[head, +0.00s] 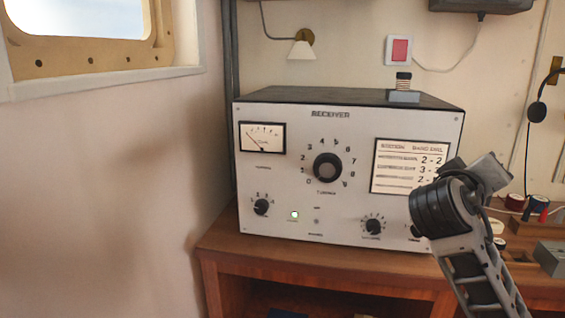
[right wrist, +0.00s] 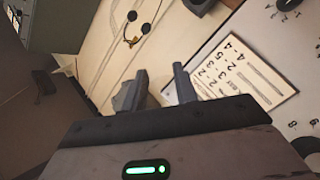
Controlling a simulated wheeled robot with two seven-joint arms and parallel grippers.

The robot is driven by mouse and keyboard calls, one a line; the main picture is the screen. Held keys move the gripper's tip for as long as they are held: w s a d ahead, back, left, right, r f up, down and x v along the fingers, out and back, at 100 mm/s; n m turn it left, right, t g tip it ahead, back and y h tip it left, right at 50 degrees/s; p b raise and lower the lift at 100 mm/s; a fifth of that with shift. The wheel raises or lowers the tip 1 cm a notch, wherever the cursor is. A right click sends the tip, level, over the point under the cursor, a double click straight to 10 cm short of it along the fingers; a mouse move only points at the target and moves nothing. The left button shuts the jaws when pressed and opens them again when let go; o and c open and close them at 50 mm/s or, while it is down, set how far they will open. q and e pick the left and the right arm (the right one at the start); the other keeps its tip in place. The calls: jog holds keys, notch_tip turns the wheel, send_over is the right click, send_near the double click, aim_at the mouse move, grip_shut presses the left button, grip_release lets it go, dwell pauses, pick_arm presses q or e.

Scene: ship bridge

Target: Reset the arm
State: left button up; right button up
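My right arm comes in from the lower right of the head view, with its gripper (head: 485,172) raised in front of the right side of the receiver. In the right wrist view the two dark fingers of this gripper (right wrist: 158,88) stand apart with nothing between them. The receiver (head: 285,195) is a white-fronted box with a tuning knob, a meter, small knobs and a lit green lamp. Its station card (head: 405,165) also shows in the right wrist view (right wrist: 246,75). My arm hides the lower right corner of the receiver. My left gripper is not in view.
The receiver stands on a wooden desk (head: 225,250). Spools (head: 514,202) and a grey box (head: 551,257) lie to the right of my arm. A headset (head: 537,110) hangs on the back wall. A window (head: 80,20) is at upper left.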

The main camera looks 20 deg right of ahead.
jog(key=w+a+f+n+t+y, duration=0.2)
jog(key=a+f+n+y, duration=0.15)
jog(key=f, duration=0.55)
jog(key=w+a+f+n+t+y, duration=0.2)
jog(key=a+f+n+y, duration=0.15)
jog(key=f, duration=0.55)
jog(key=w+a+f+n+t+y, duration=0.1)
jog(key=w+a+f+n+y, duration=0.2)
jog(key=f, duration=0.6)
jog(key=s+a+f+n+g+y, duration=0.1)
jog(key=s+a+f+y, duration=0.35)
jog(key=s+f, duration=0.4)
jog(key=s+a+f+g+y, duration=0.1)
jog(key=s+a+f+y, duration=0.2)
jog(key=s+a+f, duration=0.45)
jog(key=a+f+m, duration=0.1)
jog(key=a+m, duration=0.4)
jog(key=a, duration=0.4)
jog(key=shift+s+a+f+t+y, duration=0.35)
jog(key=shift+s+a+f+t, duration=0.05)
jog(key=shift+s, duration=0.05)
